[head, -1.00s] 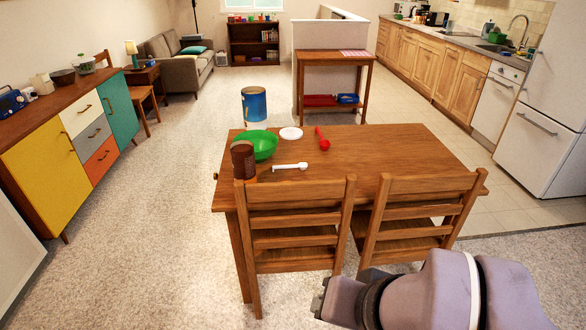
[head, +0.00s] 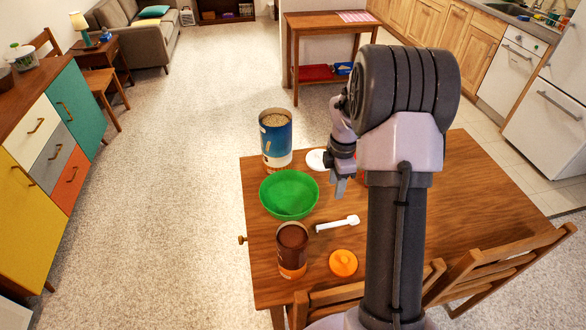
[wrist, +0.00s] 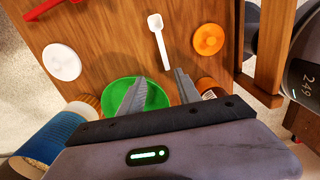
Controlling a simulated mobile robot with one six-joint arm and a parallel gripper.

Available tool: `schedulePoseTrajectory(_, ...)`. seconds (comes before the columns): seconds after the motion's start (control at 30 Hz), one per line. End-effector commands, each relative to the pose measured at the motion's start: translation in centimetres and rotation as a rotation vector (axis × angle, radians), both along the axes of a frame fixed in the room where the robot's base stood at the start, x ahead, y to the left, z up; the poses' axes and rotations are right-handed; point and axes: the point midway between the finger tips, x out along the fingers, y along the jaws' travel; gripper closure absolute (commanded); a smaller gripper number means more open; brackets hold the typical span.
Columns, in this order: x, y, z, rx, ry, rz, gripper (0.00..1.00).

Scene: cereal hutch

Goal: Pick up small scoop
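The small white scoop (head: 338,224) lies flat on the wooden table, between the green bowl and an orange lid. It also shows in the wrist view (wrist: 159,42), with its bowl end at the top and its handle pointing down towards my fingers. My gripper (head: 341,187) hangs above the table, above and beyond the scoop in the head view. In the wrist view its two fingers (wrist: 160,88) are spread apart with nothing held between them. The fingertips are apart from the scoop.
A green bowl (head: 289,194), a brown open canister (head: 292,246), a blue open canister (head: 275,140), an orange lid (head: 343,263) and a white lid (head: 316,159) stand around. A red utensil (wrist: 44,9) lies at the wrist view's top left. Chairs (head: 510,265) line the near edge.

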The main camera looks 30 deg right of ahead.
Motion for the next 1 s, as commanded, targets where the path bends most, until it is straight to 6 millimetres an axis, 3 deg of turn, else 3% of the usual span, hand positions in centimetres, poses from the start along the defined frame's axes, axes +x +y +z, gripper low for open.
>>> schedulePoseTrajectory(0.13,-0.2,-0.6,-2.9,0.004,0.015,0.042,0.60)
schedulePoseTrajectory(0.4,-0.3,-0.5,-11.0,0.004,0.014,0.040,0.60)
schedulePoseTrajectory(0.67,-0.4,-0.5,-13.9,0.002,0.012,0.040,0.60)
schedulePoseTrajectory(0.9,-0.9,-0.4,-18.3,0.003,0.013,0.039,0.60)
schedulePoseTrajectory(1.0,-0.9,-0.4,-18.4,0.002,0.011,0.039,0.60)
